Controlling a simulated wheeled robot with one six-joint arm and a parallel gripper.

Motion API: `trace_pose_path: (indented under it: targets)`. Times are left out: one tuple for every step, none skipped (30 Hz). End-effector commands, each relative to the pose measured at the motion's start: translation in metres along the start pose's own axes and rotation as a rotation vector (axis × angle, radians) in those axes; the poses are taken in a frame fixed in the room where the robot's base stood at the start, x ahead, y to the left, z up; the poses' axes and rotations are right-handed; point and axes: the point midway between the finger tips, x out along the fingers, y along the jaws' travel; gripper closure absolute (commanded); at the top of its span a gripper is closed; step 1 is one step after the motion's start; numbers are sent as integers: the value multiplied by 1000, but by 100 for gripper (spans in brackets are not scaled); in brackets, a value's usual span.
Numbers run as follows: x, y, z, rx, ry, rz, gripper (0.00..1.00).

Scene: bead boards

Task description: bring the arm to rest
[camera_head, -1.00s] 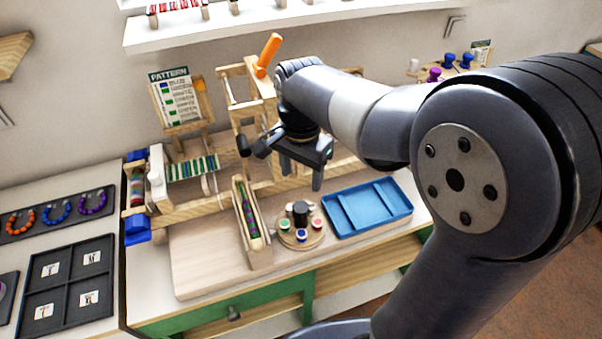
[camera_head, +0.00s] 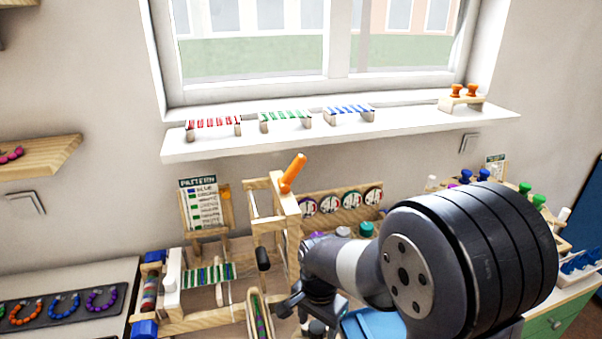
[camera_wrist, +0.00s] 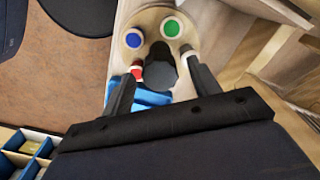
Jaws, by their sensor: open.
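My gripper (camera_wrist: 160,92) shows in the wrist view with its two dark fingers apart and nothing held between them. Beyond the fingertips is a round wooden stand (camera_wrist: 150,30) with a dark centre post and blue, green and red topped pieces. In the head view my arm reaches in from the lower right and bends down over the bench. The gripper's fingers are mostly cut off at the bottom edge there. The bead loom (camera_head: 205,317) with striped beads stands to the left of my arm.
A wall shelf (camera_head: 330,138) under the window holds small bead looms and orange spools (camera_head: 464,90). A pattern card (camera_head: 203,205) stands behind the loom. A blue tray (camera_head: 375,323) is partly hidden by my arm.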

Motion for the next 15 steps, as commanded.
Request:
trace_pose_path:
  targets:
    - [-1,0,0,-4,1,-1,42]
    - [-1,0,0,-5,1,-1,42]
    - [-1,0,0,-5,1,-1,42]
    - [-1,0,0,-6,1,-1,42]
    - [-1,0,0,-5,1,-1,42]
    - [-1,0,0,-5,1,-1,42]
    - [-1,0,0,-5,1,-1,42]
    - [-1,0,0,-5,1,-1,42]
    - [-1,0,0,-5,1,-1,42]
    - [-2,0,0,-4,1,-1,42]
    - [-3,0,0,-3,1,-2,42]
    - [-5,-1,0,-1,1,-2,42]
    - [-7,-1,0,2,1,-2,42]
    - [-10,-1,-1,5,2,-3,42]
    - [-14,-1,-1,9,3,-4,42]
